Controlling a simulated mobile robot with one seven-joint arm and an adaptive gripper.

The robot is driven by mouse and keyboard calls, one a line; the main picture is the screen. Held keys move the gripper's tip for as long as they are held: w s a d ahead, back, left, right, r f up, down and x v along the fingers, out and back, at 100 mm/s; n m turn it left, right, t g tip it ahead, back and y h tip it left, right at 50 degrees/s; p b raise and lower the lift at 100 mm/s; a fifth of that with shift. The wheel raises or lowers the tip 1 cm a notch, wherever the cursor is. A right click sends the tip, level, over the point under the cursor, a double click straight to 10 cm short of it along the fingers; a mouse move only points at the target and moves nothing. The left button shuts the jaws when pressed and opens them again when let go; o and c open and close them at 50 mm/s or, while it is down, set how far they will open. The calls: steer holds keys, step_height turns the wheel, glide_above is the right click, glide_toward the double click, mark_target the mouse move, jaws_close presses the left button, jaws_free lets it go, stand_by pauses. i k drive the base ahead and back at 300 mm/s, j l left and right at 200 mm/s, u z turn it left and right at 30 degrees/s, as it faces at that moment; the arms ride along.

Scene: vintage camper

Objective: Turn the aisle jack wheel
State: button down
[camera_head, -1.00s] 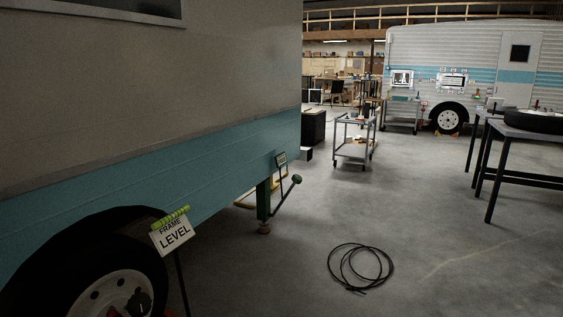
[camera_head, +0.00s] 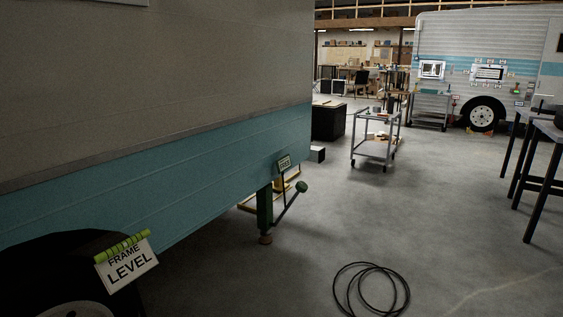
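A crank arm (camera_head: 286,208) slants up to the right from the jack and ends in a round green knob (camera_head: 302,186). A small label plate (camera_head: 285,163) sits just above the jack; its text is too small to read. I cannot tell whether this crank is the aisle jack wheel. My gripper is not in view.
A "FRAME LEVEL" sign (camera_head: 128,265) stands by the near tire (camera_head: 40,265). A coiled black cable (camera_head: 371,290) lies on the floor ahead. A cart (camera_head: 375,145) stands farther back, and a table (camera_head: 545,150) at right.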

mark_target(301, 185)
steer(key=i+l+u, duration=0.1)
steer(key=i+l, duration=0.3)
steer(key=i+l+u, duration=0.15)
steer(key=i+l, duration=0.25)
steer(key=i+l+u, duration=0.1)
steer(key=i+l, duration=0.3)
steer(key=l, duration=0.2)
steer(key=i+l+u, duration=0.1)
steer(key=i+l, duration=0.25)
steer(key=l, duration=0.2)
steer(key=i+j+z, duration=0.1)
steer(key=i, duration=0.35)
steer(key=i+j+z, duration=0.1)
steer(key=i, duration=0.35)
steer(key=i+j, duration=0.25)
steer(key=i, duration=0.2)
steer(key=z, duration=0.05)
